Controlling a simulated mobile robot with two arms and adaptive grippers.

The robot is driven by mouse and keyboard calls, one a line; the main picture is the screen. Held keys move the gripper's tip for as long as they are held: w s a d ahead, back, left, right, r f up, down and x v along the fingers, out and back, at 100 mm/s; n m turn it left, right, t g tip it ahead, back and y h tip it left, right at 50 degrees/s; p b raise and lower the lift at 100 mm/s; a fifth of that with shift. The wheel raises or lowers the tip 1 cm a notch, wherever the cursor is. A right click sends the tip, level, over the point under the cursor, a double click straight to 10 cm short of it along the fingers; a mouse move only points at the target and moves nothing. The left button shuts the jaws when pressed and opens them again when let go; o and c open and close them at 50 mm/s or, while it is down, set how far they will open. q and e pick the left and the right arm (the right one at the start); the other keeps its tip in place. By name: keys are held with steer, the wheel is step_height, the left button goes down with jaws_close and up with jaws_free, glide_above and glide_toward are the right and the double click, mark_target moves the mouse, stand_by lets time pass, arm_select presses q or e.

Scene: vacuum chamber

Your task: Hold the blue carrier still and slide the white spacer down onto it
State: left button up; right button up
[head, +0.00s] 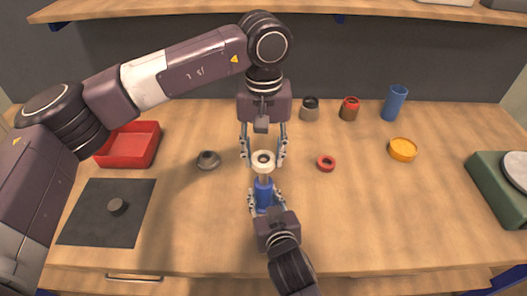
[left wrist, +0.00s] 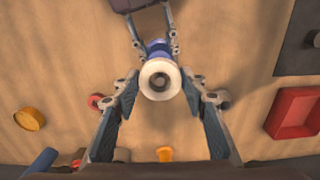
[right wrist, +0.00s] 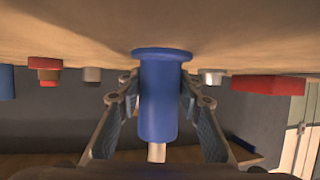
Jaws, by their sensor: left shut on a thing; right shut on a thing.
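The white spacer (head: 262,157) is a ring between the fingertips of my left gripper (head: 263,162), which comes down from above and is shut on it. In the left wrist view the spacer (left wrist: 147,80) faces the camera, with the blue carrier partly hidden behind it. The blue carrier (head: 264,194) is a cylinder with a wide flange and a grey stem. My right gripper (head: 265,202) is shut on its body from the front. In the right wrist view the carrier (right wrist: 158,100) has its flange toward the table. I cannot tell whether the spacer surrounds the stem tip.
A grey round part (head: 208,160) lies to the left and a red ring (head: 326,163) to the right. A red tray (head: 130,142) and a dark mat (head: 92,228) are further left. A blue cup (head: 394,103) and an orange dish (head: 402,149) stand at the right.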

arm_select(q)
steer(key=o, duration=1.1)
steer(key=shift+o, duration=0.3)
steer(key=o, duration=0.4)
steer(key=shift+r, duration=3.55)
